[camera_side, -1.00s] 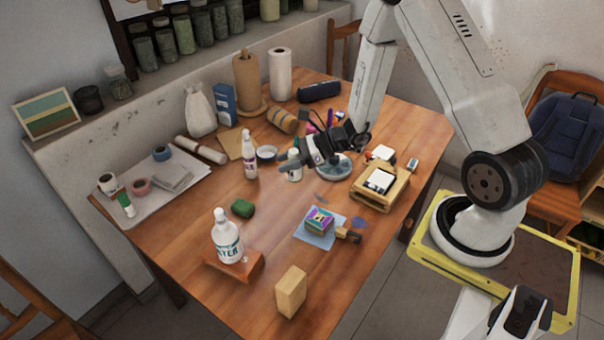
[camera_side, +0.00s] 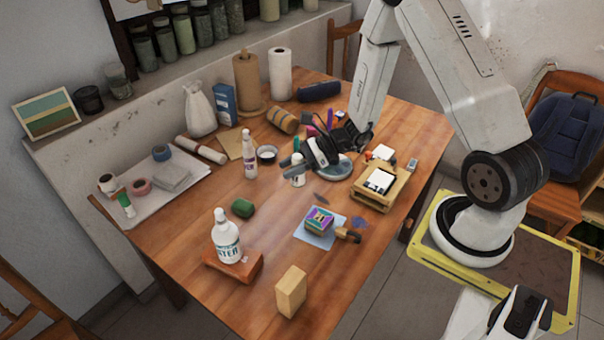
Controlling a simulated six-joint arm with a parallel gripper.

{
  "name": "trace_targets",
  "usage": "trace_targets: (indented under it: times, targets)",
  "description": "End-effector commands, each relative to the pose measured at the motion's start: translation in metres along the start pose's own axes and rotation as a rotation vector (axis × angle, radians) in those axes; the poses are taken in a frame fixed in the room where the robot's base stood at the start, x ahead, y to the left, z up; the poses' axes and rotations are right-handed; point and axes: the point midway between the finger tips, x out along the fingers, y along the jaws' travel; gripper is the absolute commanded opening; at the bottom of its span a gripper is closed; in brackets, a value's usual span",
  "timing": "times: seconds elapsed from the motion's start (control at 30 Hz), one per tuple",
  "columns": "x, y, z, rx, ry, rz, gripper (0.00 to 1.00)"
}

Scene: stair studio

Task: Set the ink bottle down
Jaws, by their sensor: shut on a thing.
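The ink bottle, a small white bottle (camera_side: 298,180), is near the middle of the table in the side view. My gripper (camera_side: 293,171) is shut on it, with its dark fingers reaching in from the right and covering its middle. The bottle looks roughly upright. I cannot tell whether its base touches the wooden table (camera_side: 190,225).
A white spray-type bottle (camera_side: 250,160) stands left of my gripper, with a small bowl (camera_side: 266,154) behind.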

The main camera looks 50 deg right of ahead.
Motion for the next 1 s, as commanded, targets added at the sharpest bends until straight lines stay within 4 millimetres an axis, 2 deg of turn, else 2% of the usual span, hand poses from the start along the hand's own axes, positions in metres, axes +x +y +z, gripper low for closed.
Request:
trace_targets:
  times: [0.47,1.0]
  targets:
    - [-0.02,0.05,-0.02,-0.152,-0.001,0.37,0.0]
    - [-0.071,0.098,-0.054,-0.343,-0.002,0.827,0.0]
